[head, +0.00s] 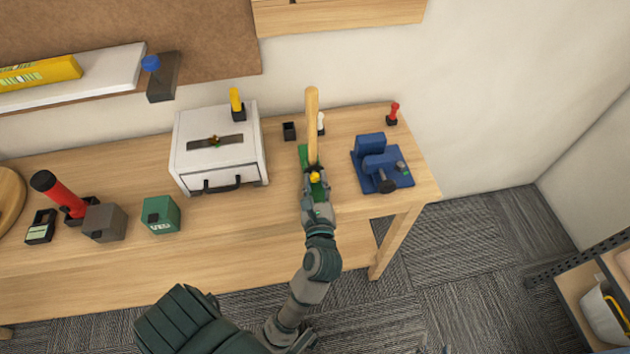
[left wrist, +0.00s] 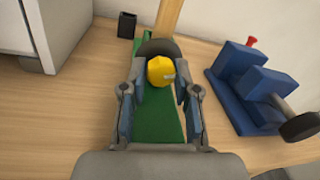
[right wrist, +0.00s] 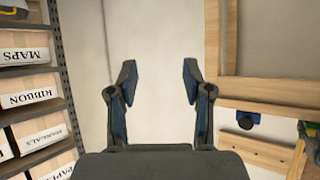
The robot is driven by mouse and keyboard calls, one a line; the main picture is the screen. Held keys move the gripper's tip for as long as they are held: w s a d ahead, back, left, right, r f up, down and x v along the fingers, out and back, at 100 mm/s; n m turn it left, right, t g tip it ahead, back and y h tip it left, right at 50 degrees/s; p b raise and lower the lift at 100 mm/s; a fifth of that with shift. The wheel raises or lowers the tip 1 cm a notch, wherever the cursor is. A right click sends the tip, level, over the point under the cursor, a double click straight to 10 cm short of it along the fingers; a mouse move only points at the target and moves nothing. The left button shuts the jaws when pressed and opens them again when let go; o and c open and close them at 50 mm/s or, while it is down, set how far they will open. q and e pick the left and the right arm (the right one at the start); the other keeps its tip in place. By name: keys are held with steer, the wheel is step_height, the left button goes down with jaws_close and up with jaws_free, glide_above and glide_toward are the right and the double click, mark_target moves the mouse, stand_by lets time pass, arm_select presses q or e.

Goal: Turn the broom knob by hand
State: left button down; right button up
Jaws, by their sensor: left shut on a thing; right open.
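The broom has a pale wooden handle (head: 312,125) standing up from a green base (head: 303,155) on the wooden bench. Its yellow knob (head: 315,176) is at the foot of the handle, on the near side. In the left wrist view the yellow knob (left wrist: 160,71) is between my left gripper's fingers, with the green base (left wrist: 150,118) below and the handle (left wrist: 168,18) behind. My left gripper (head: 315,183) is shut on the knob and partly covers the base. My right gripper (right wrist: 160,82) is open and empty, facing a pale wall, away from the broom.
A blue clamp-like device (head: 383,165) stands close to the right of the broom. A white drawer box (head: 190,150) is to the left. A green block (head: 160,215), a grey block (head: 105,222) and a red-handled tool (head: 62,195) stand further left. Labelled bins (right wrist: 35,97) show in the right wrist view.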

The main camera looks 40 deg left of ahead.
arm_select(q)
steer(key=shift+r+m+p, duration=0.3)
steer(key=shift+m+p, duration=0.4)
steer(key=shift+p, duration=0.4)
steer(key=m+p, duration=0.1)
steer(key=p, duration=0.1)
steer(key=shift+m+p, duration=0.3)
steer(key=shift+p, duration=0.05)
arm_select(e)
steer(key=s+d+f+g+h, duration=0.1)
steer(key=s+d+f+g, duration=0.15)
steer(key=s+g, duration=0.35)
steer(key=s+d+f+g+h, duration=0.2)
steer(key=s+d+g, duration=0.1)
steer(key=s, duration=0.6)
arm_select(q)
steer(key=m+p, duration=0.1)
steer(key=p, duration=0.1)
steer(key=shift+m+g+p, duration=0.3)
steer(key=shift+f+m+p, duration=0.15)
steer(key=shift+m+p, duration=0.45)
steer(key=shift+p, duration=0.45)
steer(key=shift+f, duration=0.15)
arm_select(e)
steer(key=s+x, duration=0.2)
steer(key=x, duration=0.5)
steer(key=s+f+x, duration=0.1)
steer(key=x, duration=0.7)
steer(key=shift+s+a+g, duration=0.3)
steer(key=shift+a+g, duration=0.1)
